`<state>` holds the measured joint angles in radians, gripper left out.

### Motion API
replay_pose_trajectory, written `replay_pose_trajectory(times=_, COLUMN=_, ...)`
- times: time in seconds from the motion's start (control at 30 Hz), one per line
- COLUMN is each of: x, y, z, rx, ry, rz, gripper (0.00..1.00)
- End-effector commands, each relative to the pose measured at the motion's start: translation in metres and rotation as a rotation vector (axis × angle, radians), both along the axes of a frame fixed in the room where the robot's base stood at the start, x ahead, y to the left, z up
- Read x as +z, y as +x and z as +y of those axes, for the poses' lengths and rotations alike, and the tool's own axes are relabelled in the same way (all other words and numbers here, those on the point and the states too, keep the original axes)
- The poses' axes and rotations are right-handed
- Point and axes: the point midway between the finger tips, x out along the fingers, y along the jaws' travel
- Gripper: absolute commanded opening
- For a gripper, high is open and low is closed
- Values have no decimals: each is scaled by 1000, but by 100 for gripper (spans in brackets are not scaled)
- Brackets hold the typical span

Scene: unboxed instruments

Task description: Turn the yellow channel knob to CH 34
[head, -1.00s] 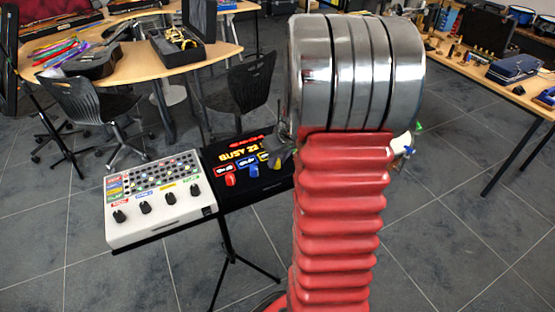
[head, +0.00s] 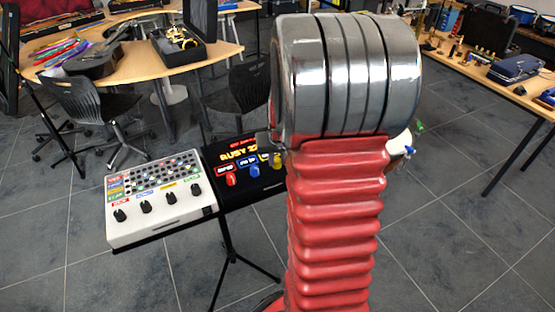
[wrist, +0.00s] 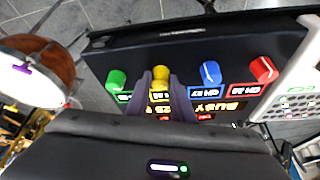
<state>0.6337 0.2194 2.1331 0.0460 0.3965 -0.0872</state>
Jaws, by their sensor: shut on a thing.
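The yellow channel knob (wrist: 161,72) stands on the black panel (wrist: 120,42) between the green and blue knobs in the wrist view. My gripper (wrist: 161,80) has one finger on each side of it and is shut on it. The yellow knob also shows in the head view (head: 277,160), just left of my arm. Its label lies partly between and behind the fingers, and I cannot read its number. The lit display (head: 238,152) reads "BUSY 22" in the head view, its right part hidden by my arm.
A green knob (wrist: 116,80), a blue knob (wrist: 210,72) and a red knob (wrist: 263,69) flank the yellow one. A white mixer (head: 160,205) with black knobs adjoins the panel. A round brown drum-like object (wrist: 40,60) is at left in the wrist view.

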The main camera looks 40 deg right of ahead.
Motion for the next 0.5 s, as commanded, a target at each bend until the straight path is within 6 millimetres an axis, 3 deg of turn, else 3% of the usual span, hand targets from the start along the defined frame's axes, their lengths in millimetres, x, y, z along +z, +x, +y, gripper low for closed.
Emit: replay_pose_trajectory(times=0.5, x=0, y=2, z=4, rx=-240, ry=2, rz=2, gripper=0)
